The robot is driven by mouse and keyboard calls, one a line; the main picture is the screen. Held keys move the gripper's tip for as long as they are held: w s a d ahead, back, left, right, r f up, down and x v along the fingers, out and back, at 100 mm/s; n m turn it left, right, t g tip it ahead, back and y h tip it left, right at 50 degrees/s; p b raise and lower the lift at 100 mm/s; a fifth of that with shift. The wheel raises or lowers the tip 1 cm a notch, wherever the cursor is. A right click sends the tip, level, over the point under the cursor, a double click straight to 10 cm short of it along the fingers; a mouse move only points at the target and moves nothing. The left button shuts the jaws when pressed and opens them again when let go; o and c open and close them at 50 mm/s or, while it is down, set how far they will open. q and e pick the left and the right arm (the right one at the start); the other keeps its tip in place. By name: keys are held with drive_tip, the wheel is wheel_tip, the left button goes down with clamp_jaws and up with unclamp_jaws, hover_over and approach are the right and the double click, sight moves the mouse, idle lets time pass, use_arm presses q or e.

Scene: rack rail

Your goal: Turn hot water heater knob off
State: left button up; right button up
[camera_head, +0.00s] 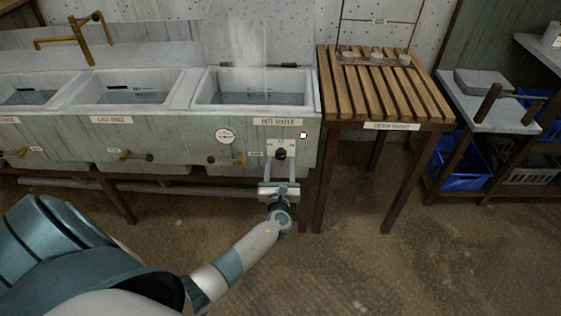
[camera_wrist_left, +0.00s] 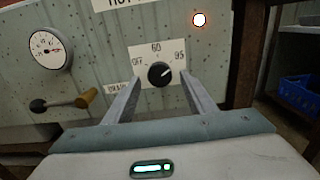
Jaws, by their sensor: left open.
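The hot water heater knob (camera_head: 280,153) is a small black dial on a white plate on the front of the right-hand sink, under a label reading HOT WATER. In the left wrist view the knob (camera_wrist_left: 160,74) sits on a plate marked OFF at left, 60 at top and 95 at right. Its pale pointer mark leans up and right, toward the 95 side. My left gripper (camera_head: 280,165) is open, its two fingers pointing at the panel, one on each side of the knob. I cannot tell whether they touch it. My right gripper is not in view.
A lit indicator light (camera_wrist_left: 199,19) glows up and right of the knob. A round gauge (camera_head: 225,136) and a drain lever (camera_head: 225,159) are to its left. A slatted wooden table (camera_head: 385,90) stands right of the sink. Open floor lies in front.

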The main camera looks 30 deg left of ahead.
use_arm(q)
drive_tip(key=shift+w+a, duration=0.35)
drive_tip(key=shift+w, duration=0.3)
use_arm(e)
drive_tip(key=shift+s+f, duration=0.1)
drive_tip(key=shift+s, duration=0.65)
